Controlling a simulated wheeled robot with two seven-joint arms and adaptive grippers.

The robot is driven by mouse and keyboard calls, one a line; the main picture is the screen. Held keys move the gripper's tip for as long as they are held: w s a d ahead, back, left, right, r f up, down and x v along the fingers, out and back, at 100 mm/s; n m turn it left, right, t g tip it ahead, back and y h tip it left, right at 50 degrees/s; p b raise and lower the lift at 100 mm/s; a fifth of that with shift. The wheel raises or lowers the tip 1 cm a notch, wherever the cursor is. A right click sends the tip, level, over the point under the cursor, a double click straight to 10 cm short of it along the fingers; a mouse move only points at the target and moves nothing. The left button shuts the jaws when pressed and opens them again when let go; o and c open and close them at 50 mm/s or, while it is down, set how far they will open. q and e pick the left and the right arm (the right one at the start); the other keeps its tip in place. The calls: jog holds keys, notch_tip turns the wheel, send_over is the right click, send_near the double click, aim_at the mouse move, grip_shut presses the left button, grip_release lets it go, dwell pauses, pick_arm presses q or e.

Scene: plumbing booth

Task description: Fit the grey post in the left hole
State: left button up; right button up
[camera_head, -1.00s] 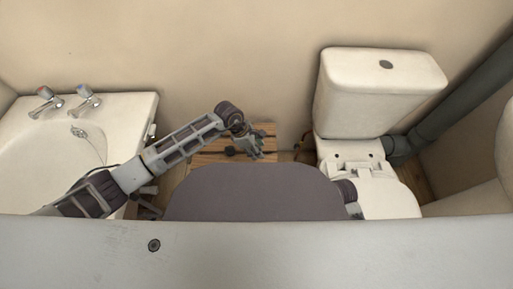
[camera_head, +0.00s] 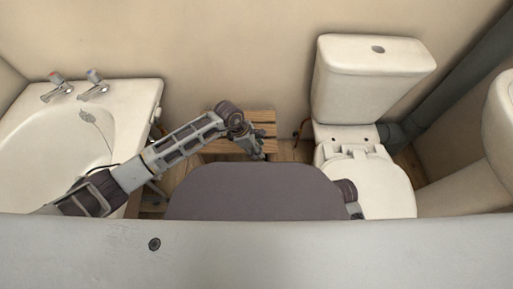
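My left arm comes in from the left and reaches over a wooden slatted crate (camera_head: 265,116). My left gripper (camera_head: 260,154) points down at the crate's front right edge, left of the toilet. It is small and dark here, and I cannot tell whether its fingers are open or hold anything. I cannot make out the grey post. The toilet pan (camera_head: 385,188) has small dark fixing holes at its back, below the cistern; the left hole (camera_head: 333,139) is clear of my gripper. Only a stub of my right arm shows beside the pan; its gripper is hidden.
The white cistern (camera_head: 372,82) stands against the wall behind the pan. A thick grey pipe (camera_head: 440,88) runs down at the right. A basin (camera_head: 60,135) with two taps is at the left. A narrow floor gap lies between crate and toilet.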

pick_arm(q)
jog(key=shift+s, duration=0.25)
jog(key=shift+s+r, duration=0.1)
jog(key=shift+s, duration=0.1)
jog(key=shift+w+m, duration=0.1)
jog(key=shift+m, duration=0.2)
jog(key=shift+m+g, duration=0.4)
jog(key=shift+m, duration=0.1)
